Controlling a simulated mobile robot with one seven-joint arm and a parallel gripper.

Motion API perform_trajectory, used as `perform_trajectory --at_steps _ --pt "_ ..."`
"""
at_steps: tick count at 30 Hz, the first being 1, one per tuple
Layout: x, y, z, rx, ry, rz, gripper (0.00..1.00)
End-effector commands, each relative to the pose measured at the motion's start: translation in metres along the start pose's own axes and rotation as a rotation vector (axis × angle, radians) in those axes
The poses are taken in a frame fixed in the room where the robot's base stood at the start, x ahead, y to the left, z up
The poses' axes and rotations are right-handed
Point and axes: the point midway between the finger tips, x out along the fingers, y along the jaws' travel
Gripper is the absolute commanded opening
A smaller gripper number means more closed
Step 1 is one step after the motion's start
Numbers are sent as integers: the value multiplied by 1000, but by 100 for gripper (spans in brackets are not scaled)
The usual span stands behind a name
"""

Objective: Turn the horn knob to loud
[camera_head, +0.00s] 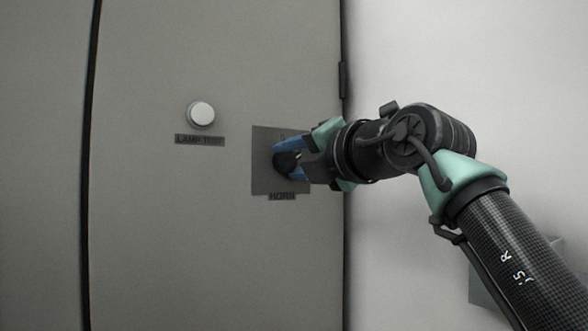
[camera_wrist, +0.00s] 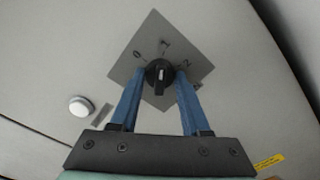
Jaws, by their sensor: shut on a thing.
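The horn knob (camera_head: 286,162) is a black round knob on a dark grey square plate (camera_head: 264,178), above a label reading HORN (camera_head: 282,197). In the wrist view the knob (camera_wrist: 159,73) has a pale pointer mark and sits at the middle of its plate (camera_wrist: 152,32), with 0 to its left and further marks above and to the right, too small to read surely. My gripper (camera_head: 284,160) has blue fingers, one on each side of the knob, shut on it. The fingers (camera_wrist: 160,80) also show in the wrist view. The fingers partly hide the knob in the head view.
A white round button (camera_head: 201,114) with a LAMP TEST label (camera_head: 199,140) is left of the plate on the grey cabinet door (camera_head: 180,240). The door's right edge and hinge (camera_head: 343,78) are near my arm. A pale wall (camera_head: 480,60) lies beyond.

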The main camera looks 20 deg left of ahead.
Motion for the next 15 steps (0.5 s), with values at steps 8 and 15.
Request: perform_trajectory --at_steps 8,15 --pt "-1 -2 0 260 -3 0 0" --pt "0 -2 -1 489 -2 0 0"
